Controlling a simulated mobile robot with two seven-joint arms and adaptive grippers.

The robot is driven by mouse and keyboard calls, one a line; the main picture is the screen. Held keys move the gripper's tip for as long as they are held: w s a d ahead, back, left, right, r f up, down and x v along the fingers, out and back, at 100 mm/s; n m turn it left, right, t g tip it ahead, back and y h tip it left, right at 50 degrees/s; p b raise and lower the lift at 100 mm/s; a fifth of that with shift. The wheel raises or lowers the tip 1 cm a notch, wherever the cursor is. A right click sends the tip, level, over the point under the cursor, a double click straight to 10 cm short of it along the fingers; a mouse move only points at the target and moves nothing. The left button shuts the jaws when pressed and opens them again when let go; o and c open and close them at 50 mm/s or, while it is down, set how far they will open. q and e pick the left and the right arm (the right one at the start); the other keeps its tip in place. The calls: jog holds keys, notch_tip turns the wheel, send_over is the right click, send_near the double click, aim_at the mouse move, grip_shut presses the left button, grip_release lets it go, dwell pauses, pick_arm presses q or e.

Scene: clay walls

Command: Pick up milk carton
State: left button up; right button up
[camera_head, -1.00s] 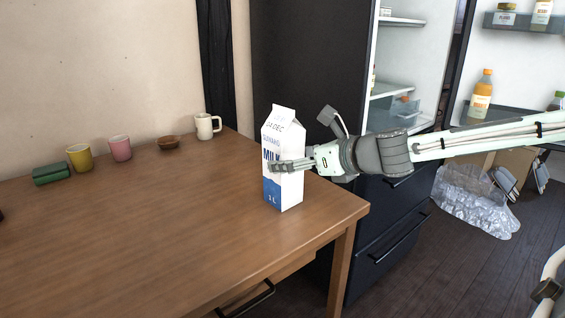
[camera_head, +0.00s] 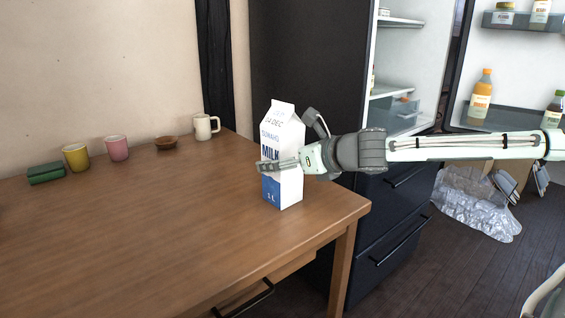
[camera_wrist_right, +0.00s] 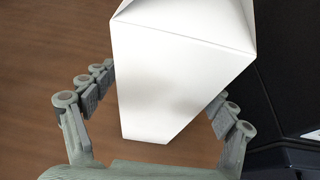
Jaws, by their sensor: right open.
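The milk carton (camera_head: 283,187) is white and blue and stands upright near the right end of the wooden table (camera_head: 160,225). My right gripper (camera_head: 285,164) reaches it from the right, with one finger across the carton's front face. In the right wrist view the carton (camera_wrist_right: 178,70) stands between the two open fingers of my right gripper (camera_wrist_right: 165,98). The far finger is hidden behind the carton in the head view. My left gripper is not in view.
A white mug (camera_head: 205,127), brown bowl (camera_head: 167,143), pink cup (camera_head: 117,148), yellow cup (camera_head: 76,158) and green block (camera_head: 46,174) line the table's back edge. The open fridge (camera_head: 412,60) stands to the right. The table's middle is clear.

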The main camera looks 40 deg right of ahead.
jog(key=c, duration=1.9)
jog(key=shift+r, duration=0.15)
grip_shut()
jog(key=shift+r, duration=0.15)
